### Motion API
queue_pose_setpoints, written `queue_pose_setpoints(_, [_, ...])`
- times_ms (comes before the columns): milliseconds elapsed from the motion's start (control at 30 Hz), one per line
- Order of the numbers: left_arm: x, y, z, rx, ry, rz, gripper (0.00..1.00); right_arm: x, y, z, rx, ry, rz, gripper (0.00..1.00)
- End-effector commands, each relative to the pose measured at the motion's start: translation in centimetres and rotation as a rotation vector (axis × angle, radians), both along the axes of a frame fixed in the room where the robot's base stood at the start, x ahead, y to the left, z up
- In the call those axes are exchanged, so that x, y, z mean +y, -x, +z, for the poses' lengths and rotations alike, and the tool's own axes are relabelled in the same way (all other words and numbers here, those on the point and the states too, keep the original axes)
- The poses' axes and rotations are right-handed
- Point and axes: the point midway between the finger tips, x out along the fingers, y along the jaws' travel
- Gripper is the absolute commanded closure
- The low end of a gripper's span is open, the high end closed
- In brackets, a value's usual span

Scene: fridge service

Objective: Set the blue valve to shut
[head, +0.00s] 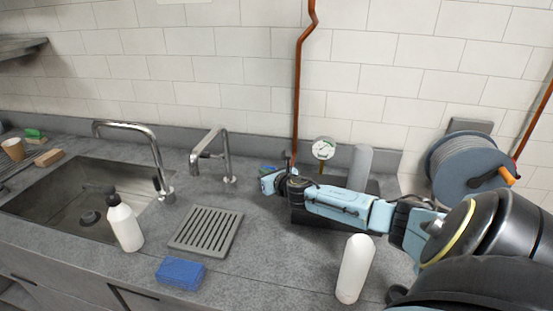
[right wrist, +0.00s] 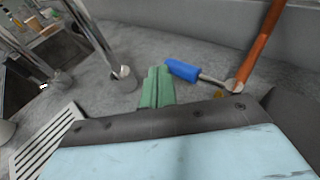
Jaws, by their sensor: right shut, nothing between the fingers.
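The blue valve lever (right wrist: 183,70) shows in the right wrist view. Its metal stem runs right to a fitting at the foot of the copper pipe (right wrist: 262,42), and the lever lies crosswise to the pipe. My right gripper (right wrist: 156,88) is shut and empty, its green fingers just left of the lever's free end. I cannot tell whether they touch it. In the head view my right gripper (head: 268,182) is low over the counter beside the copper pipe (head: 297,90), hiding most of the valve. My left gripper is in neither view.
A pressure gauge (head: 323,148) and grey cylinder (head: 360,167) stand behind my right arm. A white bottle (head: 354,268) stands in front of it. A tap (head: 226,160), drain grate (head: 207,231), blue sponge (head: 180,273), spray bottle (head: 124,224) and sink lie left.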

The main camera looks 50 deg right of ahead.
Motion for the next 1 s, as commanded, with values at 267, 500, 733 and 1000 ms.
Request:
queue_pose_setpoints(267, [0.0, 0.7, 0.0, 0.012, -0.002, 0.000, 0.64, -0.1, -0.2, 0.0, 0.000, -0.001, 0.001, 1.00])
queue_pose_setpoints(500, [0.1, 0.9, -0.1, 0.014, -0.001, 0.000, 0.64, -0.1, -0.2, 0.0, 0.001, -0.001, 0.001, 1.00])
queue_pose_setpoints(733, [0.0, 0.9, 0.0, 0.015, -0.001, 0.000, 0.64, 0.0, 0.2, 0.0, 0.001, -0.001, 0.001, 1.00])
queue_pose_setpoints(1000, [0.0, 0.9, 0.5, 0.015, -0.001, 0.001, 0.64, 1.0, 3.4, 0.8, 0.004, 0.001, 0.004, 1.00])
